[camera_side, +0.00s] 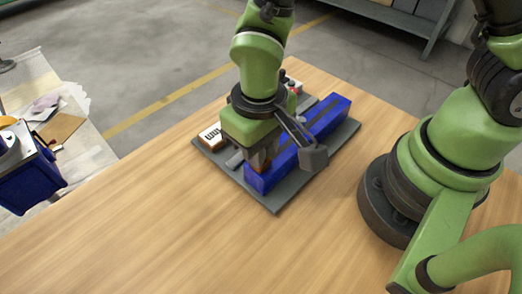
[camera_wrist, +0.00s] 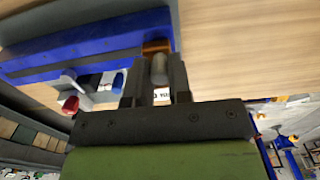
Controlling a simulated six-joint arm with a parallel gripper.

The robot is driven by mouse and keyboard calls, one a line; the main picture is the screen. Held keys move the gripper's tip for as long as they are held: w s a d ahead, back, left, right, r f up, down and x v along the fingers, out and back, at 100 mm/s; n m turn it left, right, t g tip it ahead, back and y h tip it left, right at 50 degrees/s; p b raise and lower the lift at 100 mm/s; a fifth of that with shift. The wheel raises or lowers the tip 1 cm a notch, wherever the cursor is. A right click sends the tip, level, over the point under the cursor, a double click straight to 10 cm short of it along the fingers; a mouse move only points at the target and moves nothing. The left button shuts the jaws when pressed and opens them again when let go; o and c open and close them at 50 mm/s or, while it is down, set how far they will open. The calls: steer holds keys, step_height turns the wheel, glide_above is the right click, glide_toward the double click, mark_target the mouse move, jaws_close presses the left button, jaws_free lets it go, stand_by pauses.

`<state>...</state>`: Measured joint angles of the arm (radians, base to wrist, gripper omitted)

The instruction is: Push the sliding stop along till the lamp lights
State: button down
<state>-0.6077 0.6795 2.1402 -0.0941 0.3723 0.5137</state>
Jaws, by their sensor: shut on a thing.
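A blue rail (camera_side: 325,120) with a dark slot along its top lies on a grey base plate (camera_side: 275,200). The rail also shows in the wrist view (camera_wrist: 85,45). The sliding stop is an orange-brown block (camera_wrist: 156,46) at one end of the rail, the near-left end in the side view. My gripper (camera_side: 262,163) is down at that end. In the wrist view its fingers (camera_wrist: 158,78) are shut on a grey round-ended post (camera_wrist: 159,68) next to the orange block. A small red part (camera_side: 297,89) stands behind the rail; I cannot tell whether it is the lamp or lit.
A block with a black-marked white face (camera_side: 211,134) sits on the plate's left side. The wooden table (camera_side: 150,220) is clear around the plate. A bench (camera_side: 50,110) with a blue box (camera_side: 30,180) stands off to the left.

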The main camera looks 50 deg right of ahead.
steer(key=shift+d, duration=5.15)
steer(key=c, duration=1.2)
jaws_free()
steer(key=shift+c, duration=0.2)
step_height(320, 180, up, 7)
steer(key=shift+r, duration=0.1)
